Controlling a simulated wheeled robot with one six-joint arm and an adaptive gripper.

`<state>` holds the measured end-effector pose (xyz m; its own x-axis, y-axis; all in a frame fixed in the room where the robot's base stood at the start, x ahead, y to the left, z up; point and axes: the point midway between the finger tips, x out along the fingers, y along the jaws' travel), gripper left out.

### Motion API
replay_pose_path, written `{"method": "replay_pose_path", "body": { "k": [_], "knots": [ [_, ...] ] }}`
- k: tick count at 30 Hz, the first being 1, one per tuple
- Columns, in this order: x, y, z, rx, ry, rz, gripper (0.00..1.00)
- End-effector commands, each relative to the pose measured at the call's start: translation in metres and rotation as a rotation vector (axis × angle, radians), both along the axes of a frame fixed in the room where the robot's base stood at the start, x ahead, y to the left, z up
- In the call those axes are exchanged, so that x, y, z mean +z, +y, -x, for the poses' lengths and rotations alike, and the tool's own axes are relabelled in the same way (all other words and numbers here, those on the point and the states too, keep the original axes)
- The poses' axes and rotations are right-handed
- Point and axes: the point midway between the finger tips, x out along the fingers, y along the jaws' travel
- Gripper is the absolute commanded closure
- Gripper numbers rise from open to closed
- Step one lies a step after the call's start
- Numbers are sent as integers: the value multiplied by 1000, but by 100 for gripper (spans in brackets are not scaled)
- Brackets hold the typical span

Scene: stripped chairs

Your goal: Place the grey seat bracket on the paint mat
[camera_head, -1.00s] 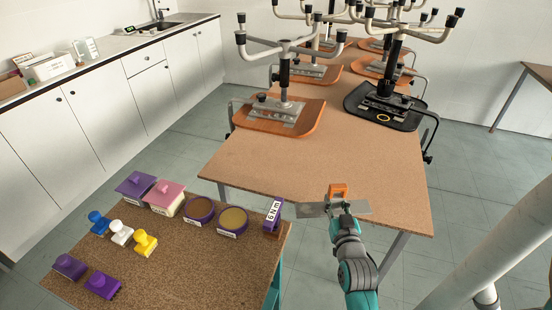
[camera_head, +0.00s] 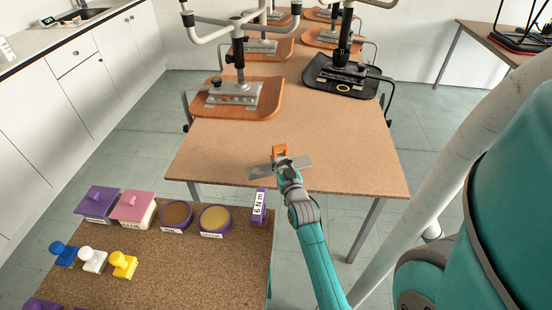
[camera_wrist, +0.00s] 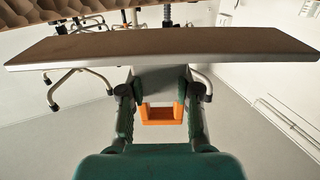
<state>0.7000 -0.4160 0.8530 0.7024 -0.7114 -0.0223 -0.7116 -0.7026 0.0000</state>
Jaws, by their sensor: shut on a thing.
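My gripper (camera_head: 283,170) is shut on the grey seat bracket (camera_head: 262,173), a flat grey plate that sticks out on both sides of the fingers. In the head view it appears over the front part of the brown table (camera_head: 330,140); its height above the top is hard to tell. In the wrist view the bracket (camera_wrist: 160,46) spans nearly the full width, held by the fingers (camera_wrist: 160,100). An orange U-shaped piece (camera_wrist: 160,115) shows between the fingers, and orange (camera_head: 280,150) shows beyond the bracket in the head view. I cannot make out a distinct paint mat.
Upturned chair seats with legs (camera_head: 238,98) and a black one (camera_head: 342,78) stand on the table's far part. The near side table (camera_head: 190,265) holds several stamps, two round pads (camera_head: 215,219), boxes and a 6 N m block (camera_head: 259,204). The table's front middle is bare.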

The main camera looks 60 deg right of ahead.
Motion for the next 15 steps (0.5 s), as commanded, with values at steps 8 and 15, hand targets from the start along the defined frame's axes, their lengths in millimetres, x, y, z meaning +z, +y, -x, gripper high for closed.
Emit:
{"method": "replay_pose_path", "body": {
  "k": [8, 15],
  "knots": [
    [-9, -14, -14, 0, -2, 2, 100],
    [-26, -31, -30, 0, -3, 1, 100]
  ]
}}
